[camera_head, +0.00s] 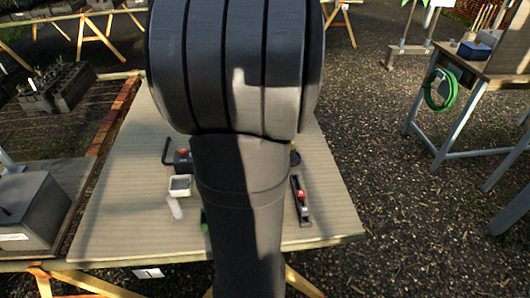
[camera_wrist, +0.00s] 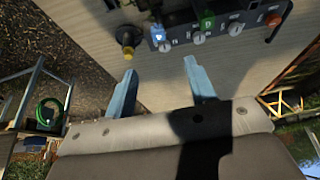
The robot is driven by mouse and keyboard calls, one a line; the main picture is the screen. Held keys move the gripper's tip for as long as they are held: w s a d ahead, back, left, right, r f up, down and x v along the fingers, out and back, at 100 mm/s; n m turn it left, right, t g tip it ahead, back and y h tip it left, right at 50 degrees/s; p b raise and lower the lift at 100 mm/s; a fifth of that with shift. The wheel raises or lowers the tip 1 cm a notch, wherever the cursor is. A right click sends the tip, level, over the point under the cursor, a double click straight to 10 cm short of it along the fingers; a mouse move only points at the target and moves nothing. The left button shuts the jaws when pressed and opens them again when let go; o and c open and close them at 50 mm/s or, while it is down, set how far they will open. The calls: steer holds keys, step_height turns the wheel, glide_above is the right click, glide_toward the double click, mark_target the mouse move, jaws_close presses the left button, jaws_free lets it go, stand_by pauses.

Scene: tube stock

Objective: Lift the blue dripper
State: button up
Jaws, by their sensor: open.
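In the wrist view a small blue piece (camera_wrist: 157,33), which looks like the blue dripper, sits at the left end of a dark rack (camera_wrist: 180,35). A green piece (camera_wrist: 207,20) stands in the same rack to its right. My gripper (camera_wrist: 160,66) is open and empty, its two blue-grey fingers spread apart. In the picture the blue piece lies beyond the fingertips and between their lines, apart from both. In the head view my arm covers the gripper, the blue piece and most of the rack.
A yellow and black knob-like object (camera_wrist: 127,38) stands left of the rack. An orange knob (camera_wrist: 273,20) is at its right end. The head view shows a white container (camera_head: 180,185) and a dark strip with a red part (camera_head: 301,198) on the table (camera_head: 120,215). The table's front left is clear.

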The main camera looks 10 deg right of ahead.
steer(key=shift+w+d+x, duration=0.1)
steer(key=shift+d+x, duration=0.05)
steer(key=shift+x, duration=4.1)
steer(key=shift+w+d+x, duration=0.1)
steer(key=shift+w+x, duration=0.05)
steer(key=shift+x, duration=4.05)
steer(key=shift+r, duration=0.1)
steer(key=c, duration=1.1)
steer(key=shift+o, duration=0.2)
steer(key=shift+r, duration=0.1)
